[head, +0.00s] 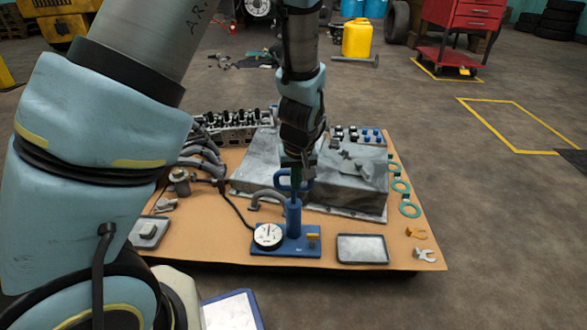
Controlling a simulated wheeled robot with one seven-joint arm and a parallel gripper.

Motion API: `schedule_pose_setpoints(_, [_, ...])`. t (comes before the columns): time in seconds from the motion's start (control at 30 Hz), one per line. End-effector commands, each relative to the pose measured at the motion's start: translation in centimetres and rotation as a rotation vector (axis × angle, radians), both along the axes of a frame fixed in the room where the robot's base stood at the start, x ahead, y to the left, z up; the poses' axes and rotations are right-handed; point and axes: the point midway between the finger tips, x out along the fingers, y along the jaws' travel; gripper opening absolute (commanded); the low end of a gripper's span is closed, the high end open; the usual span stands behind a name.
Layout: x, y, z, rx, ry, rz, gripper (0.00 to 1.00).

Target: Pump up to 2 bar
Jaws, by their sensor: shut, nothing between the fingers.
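A blue hand pump (293,216) stands upright on its blue base plate at the front middle of the workbench in the head view. Its round white gauge (268,235) sits at the left of the base; the reading is too small to tell. A blue loop handle (289,182) is at the top of the pump. My gripper (296,168) points down right at the handle, with its fingers shut and nothing held. Whether the fingers touch the handle cannot be told. A dark hose (235,208) runs from the gauge side to a metal fitting (180,181) at the left.
A large grey metal casing (335,175) lies behind the pump. A shallow grey tray (362,248) sits right of the base, with green rings (409,210) and small clips (424,254) further right. A cylinder head (235,124) lies at the back left. The bench's front strip is partly bare.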

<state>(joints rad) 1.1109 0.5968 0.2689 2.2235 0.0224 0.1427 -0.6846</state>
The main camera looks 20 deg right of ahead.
Motion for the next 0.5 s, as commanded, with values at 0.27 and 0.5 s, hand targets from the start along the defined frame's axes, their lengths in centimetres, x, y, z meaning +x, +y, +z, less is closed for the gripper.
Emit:
schedule_pose_setpoints(0.27, [0.0,0.0,0.1,-0.002,-0.002,0.002,0.00])
schedule_pose_setpoints(0.5, [-0.7,0.0,3.1,-0.004,-0.003,-0.001,0.00])
